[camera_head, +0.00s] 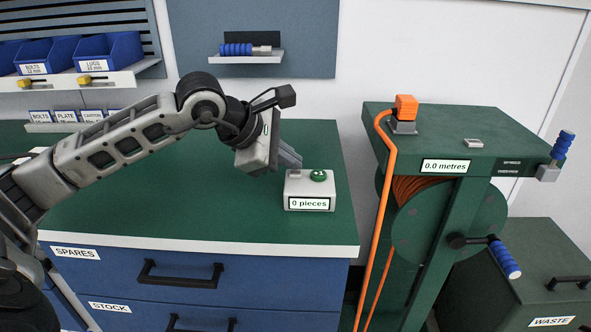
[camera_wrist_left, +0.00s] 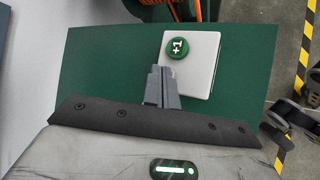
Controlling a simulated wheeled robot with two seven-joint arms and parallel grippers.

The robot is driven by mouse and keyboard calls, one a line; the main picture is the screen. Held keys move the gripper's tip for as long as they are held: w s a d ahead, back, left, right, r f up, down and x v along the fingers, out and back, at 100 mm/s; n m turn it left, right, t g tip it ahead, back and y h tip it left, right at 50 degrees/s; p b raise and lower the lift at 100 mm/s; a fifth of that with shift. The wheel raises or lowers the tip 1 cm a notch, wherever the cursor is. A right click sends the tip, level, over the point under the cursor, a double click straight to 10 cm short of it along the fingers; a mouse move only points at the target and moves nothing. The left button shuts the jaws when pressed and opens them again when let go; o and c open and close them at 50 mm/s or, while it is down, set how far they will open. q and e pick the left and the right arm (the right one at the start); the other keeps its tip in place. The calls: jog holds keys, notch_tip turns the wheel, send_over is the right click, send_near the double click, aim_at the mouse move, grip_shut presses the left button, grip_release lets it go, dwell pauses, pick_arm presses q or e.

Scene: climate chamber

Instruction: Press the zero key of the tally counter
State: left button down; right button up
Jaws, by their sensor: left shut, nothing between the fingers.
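The tally counter (camera_head: 309,188) is a small white box near the front right of the green bench top. Its front label reads "0 pieces", and a round green key (camera_head: 318,175) sits on top. In the left wrist view this green key (camera_wrist_left: 177,47) reads "+1" on the counter's white top (camera_wrist_left: 205,60). My left gripper (camera_head: 296,163) is shut and empty, with its fingertips just above and left of the counter's top in the head view. In the wrist view its fingers (camera_wrist_left: 161,70) cover part of the counter's edge. No separate zero key can be made out. My right gripper is not in view.
The green bench top (camera_head: 200,190) is clear around the counter, with blue drawers (camera_head: 180,278) below. To the right stands a green measuring machine (camera_head: 450,140) with an orange hose (camera_head: 388,200) and blue-handled crank. Blue bins (camera_head: 110,52) sit on a back shelf.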

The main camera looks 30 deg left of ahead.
aim_at(290, 175)
pick_arm(q)
jog(key=shift+r, duration=0.35)
jog(key=shift+r+p, duration=1.9)
jog(key=shift+r, duration=0.7)
jog(key=shift+f, duration=0.1)
